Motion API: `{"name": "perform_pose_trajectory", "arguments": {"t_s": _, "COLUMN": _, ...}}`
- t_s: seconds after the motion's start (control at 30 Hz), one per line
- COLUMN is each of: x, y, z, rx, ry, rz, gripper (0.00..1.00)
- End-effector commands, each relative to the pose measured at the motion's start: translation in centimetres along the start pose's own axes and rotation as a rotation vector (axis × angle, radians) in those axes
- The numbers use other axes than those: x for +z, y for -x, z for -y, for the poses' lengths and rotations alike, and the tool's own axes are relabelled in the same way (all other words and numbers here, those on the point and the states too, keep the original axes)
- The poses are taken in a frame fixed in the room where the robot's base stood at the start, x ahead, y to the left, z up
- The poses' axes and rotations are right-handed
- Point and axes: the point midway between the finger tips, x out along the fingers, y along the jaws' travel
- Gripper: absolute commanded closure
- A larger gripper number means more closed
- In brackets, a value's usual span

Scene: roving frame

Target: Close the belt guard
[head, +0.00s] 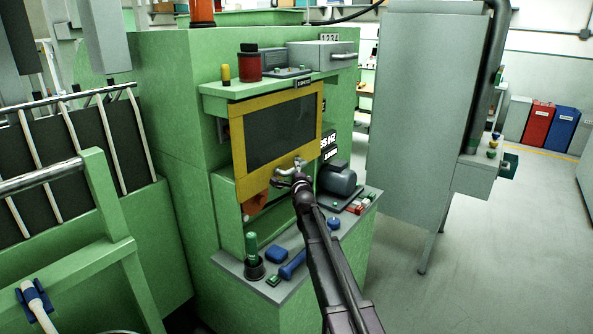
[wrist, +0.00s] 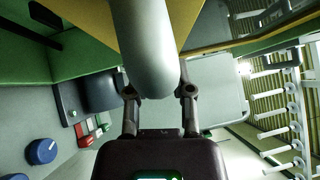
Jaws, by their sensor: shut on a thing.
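The belt guard is a yellow-framed panel with a dark window (head: 280,130), hanging below the green ledge on the machine front. Its lower edge appears to stand out from the machine, with an orange part (head: 256,203) showing under its lower left corner. The guard's grey handle (head: 288,168) is at the lower edge, right of the middle. My gripper (head: 294,178) reaches it from the lower right and is shut on it. In the wrist view, the thick rounded handle (wrist: 145,45) lies between the two fingers (wrist: 159,92) and hides part of the yellow frame (wrist: 188,15).
A grey motor (head: 338,178) sits right of the guard. The lower shelf holds a green-handled tool (head: 252,250), a blue cylinder (head: 292,265) and small blocks. A red jar (head: 249,64) and a grey box (head: 318,55) stand on the ledge above. The floor at right is clear.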

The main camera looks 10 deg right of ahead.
Motion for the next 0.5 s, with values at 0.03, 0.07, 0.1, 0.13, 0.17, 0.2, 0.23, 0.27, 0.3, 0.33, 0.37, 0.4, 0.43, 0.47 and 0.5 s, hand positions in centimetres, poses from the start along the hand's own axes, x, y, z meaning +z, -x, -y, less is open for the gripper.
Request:
{"name": "perform_pose_trajectory", "arguments": {"t_s": 0.03, "x": -0.1, "y": 0.0, "z": -0.5, "rx": 0.001, "ry": 0.0, "rz": 0.0, "gripper": 1.0}}
{"name": "perform_pose_trajectory", "arguments": {"t_s": 0.07, "x": -0.1, "y": 0.1, "z": -0.6, "rx": 0.001, "ry": 0.0, "rz": 0.0, "gripper": 1.0}}
{"name": "perform_pose_trajectory", "arguments": {"t_s": 0.1, "x": -0.1, "y": 0.1, "z": -0.9, "rx": 0.001, "ry": 0.0, "rz": 0.0, "gripper": 1.0}}
{"name": "perform_pose_trajectory", "arguments": {"t_s": 0.13, "x": -0.2, "y": 0.1, "z": -1.1, "rx": 0.001, "ry": 0.0, "rz": 0.0, "gripper": 1.0}}
{"name": "perform_pose_trajectory", "arguments": {"t_s": 0.17, "x": -0.2, "y": 0.2, "z": -1.4, "rx": 0.001, "ry": 0.0, "rz": 0.0, "gripper": 1.0}}
{"name": "perform_pose_trajectory", "arguments": {"t_s": 0.2, "x": -0.3, "y": 0.2, "z": -1.8, "rx": 0.001, "ry": 0.0, "rz": 0.0, "gripper": 1.0}}
{"name": "perform_pose_trajectory", "arguments": {"t_s": 0.23, "x": -0.3, "y": 0.3, "z": -2.1, "rx": 0.001, "ry": 0.0, "rz": 0.0, "gripper": 1.0}}
{"name": "perform_pose_trajectory", "arguments": {"t_s": 0.27, "x": -0.3, "y": 0.3, "z": -2.4, "rx": 0.001, "ry": 0.0, "rz": 0.0, "gripper": 1.0}}
{"name": "perform_pose_trajectory", "arguments": {"t_s": 0.3, "x": -0.4, "y": 0.4, "z": -2.9, "rx": 0.001, "ry": 0.0, "rz": 0.0, "gripper": 1.0}}
{"name": "perform_pose_trajectory", "arguments": {"t_s": 0.33, "x": -0.5, "y": 0.4, "z": -3.2, "rx": 0.002, "ry": 0.0, "rz": 0.0, "gripper": 1.0}}
{"name": "perform_pose_trajectory", "arguments": {"t_s": 0.37, "x": -0.5, "y": 0.5, "z": -3.6, "rx": 0.002, "ry": 0.0, "rz": 0.0, "gripper": 1.0}}
{"name": "perform_pose_trajectory", "arguments": {"t_s": 0.4, "x": -0.6, "y": 0.6, "z": -4.1, "rx": 0.002, "ry": 0.0, "rz": 0.0, "gripper": 1.0}}
{"name": "perform_pose_trajectory", "arguments": {"t_s": 0.43, "x": -0.7, "y": 0.6, "z": -4.5, "rx": 0.002, "ry": 0.0, "rz": 0.0, "gripper": 1.0}}
{"name": "perform_pose_trajectory", "arguments": {"t_s": 0.47, "x": -0.7, "y": 0.7, "z": -5.0, "rx": 0.002, "ry": 0.0, "rz": 0.0, "gripper": 1.0}}
{"name": "perform_pose_trajectory", "arguments": {"t_s": 0.5, "x": -0.8, "y": 0.8, "z": -5.5, "rx": 0.002, "ry": 0.0, "rz": 0.0, "gripper": 1.0}}
